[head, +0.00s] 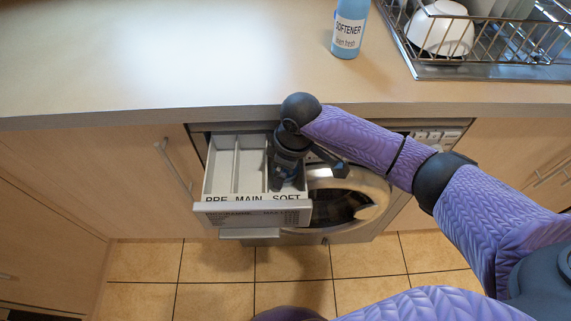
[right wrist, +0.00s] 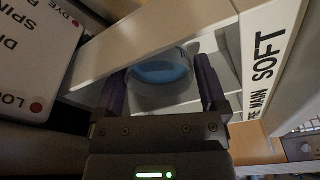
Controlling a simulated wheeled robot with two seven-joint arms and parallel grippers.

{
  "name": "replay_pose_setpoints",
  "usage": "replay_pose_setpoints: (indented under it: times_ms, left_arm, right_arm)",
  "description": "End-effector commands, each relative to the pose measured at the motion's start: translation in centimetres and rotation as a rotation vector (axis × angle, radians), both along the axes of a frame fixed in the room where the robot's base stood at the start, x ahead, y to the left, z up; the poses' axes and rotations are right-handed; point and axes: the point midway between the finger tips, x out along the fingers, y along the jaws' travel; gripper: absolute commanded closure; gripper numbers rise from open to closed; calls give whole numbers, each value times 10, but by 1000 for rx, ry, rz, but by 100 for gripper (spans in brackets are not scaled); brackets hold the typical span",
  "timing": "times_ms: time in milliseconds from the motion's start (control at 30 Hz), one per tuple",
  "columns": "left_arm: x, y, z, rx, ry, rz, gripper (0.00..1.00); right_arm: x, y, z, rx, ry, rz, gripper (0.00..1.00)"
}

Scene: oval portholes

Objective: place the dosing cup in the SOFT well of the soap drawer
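The soap drawer (head: 255,213) is pulled out of the washing machine, with wells labelled PRE, MAIN and SOFT. My right gripper (head: 286,180) points down into the SOFT well at the drawer's right side and covers most of it. In the right wrist view the dosing cup (right wrist: 160,72), pale with blue inside, sits between the two fingers of the right gripper (right wrist: 163,85), which meet its sides. The drawer walls (right wrist: 150,35) stand close around it. Whether the cup touches the well floor is hidden. In the head view the cup is hidden by the gripper. My left gripper is not in view.
The machine's round door (head: 348,205) is just right of the drawer. The countertop (head: 150,60) above holds a blue softener bottle (head: 348,30) and a dish rack (head: 490,72) with a white bowl (head: 440,32). The PRE and MAIN wells look empty.

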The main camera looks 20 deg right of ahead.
Motion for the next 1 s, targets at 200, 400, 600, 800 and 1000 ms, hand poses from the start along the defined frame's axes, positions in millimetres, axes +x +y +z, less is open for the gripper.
replay_pose_setpoints:
  times_ms: [200, 400, 600, 800, 1000]
  left_arm:
    - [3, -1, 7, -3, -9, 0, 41]
    - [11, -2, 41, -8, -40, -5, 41]
    - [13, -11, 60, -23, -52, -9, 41]
    - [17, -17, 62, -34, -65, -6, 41]
    - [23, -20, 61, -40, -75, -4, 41]
  right_arm:
    - [0, -1, 14, 0, -4, 0, 8]
    - [-5, -8, 75, 1, -7, 0, 8]
    - [-9, -13, 115, 0, -3, -1, 8]
    - [-11, -14, 123, 1, 0, -1, 8]
    - [-11, -14, 121, 1, 0, -1, 8]
